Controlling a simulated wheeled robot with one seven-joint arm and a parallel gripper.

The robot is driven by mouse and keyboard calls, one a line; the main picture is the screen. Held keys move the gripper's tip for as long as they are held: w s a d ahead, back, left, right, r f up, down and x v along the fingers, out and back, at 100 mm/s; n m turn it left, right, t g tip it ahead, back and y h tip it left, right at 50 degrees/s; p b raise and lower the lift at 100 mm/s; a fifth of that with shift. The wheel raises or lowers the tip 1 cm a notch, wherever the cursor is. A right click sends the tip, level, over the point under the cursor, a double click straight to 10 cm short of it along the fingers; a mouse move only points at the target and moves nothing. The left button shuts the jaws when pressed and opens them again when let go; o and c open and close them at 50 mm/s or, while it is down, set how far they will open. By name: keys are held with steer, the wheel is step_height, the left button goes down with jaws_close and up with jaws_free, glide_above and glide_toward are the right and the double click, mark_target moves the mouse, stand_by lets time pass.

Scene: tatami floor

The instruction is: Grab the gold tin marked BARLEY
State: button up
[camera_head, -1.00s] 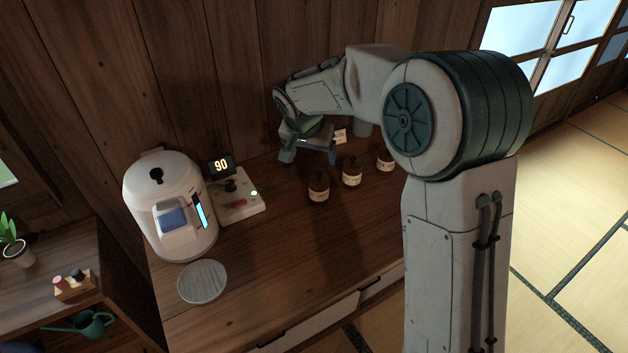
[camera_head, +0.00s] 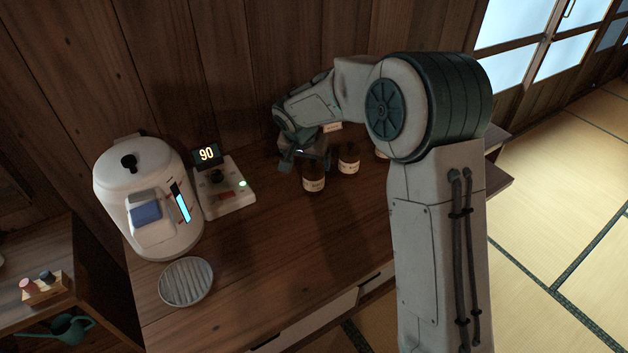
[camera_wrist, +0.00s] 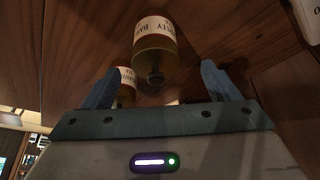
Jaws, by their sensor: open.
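The gold tin marked BARLEY (camera_wrist: 157,62) shows upside down in the wrist view, with a cream label and a dark knob on its lid. My gripper (camera_wrist: 160,70) is open and empty, and the tin appears between the lines of its fingers. Whether the fingertips reach around it, I cannot tell. A second labelled tin (camera_wrist: 127,97) is partly hidden behind the gripper's left finger. In the head view my gripper (camera_head: 304,163) is over the row of tins at the nearest one (camera_head: 313,180). Labels there are too small to read surely.
Another tin (camera_head: 348,161) stands to the right, and one more (camera_head: 382,152) is partly hidden by my arm. A white kettle-like appliance (camera_head: 150,195), a panel reading 90 (camera_head: 207,155) and a round ridged plate (camera_head: 187,282) stand left. The wooden counter's front (camera_head: 265,265) is clear.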

mark_target(313, 166)
steer(key=shift+x, duration=1.05)
steer(key=x, duration=0.1)
steer(key=p+x, duration=0.1)
steer(key=x, duration=0.2)
steer(key=shift+w+d, duration=0.35)
steer(key=shift+d, duration=0.1)
steer(key=shift+w+f, duration=0.25)
steer(key=shift+f, duration=0.3)
steer(key=shift+r, duration=0.1)
steer(key=c, duration=1.3)
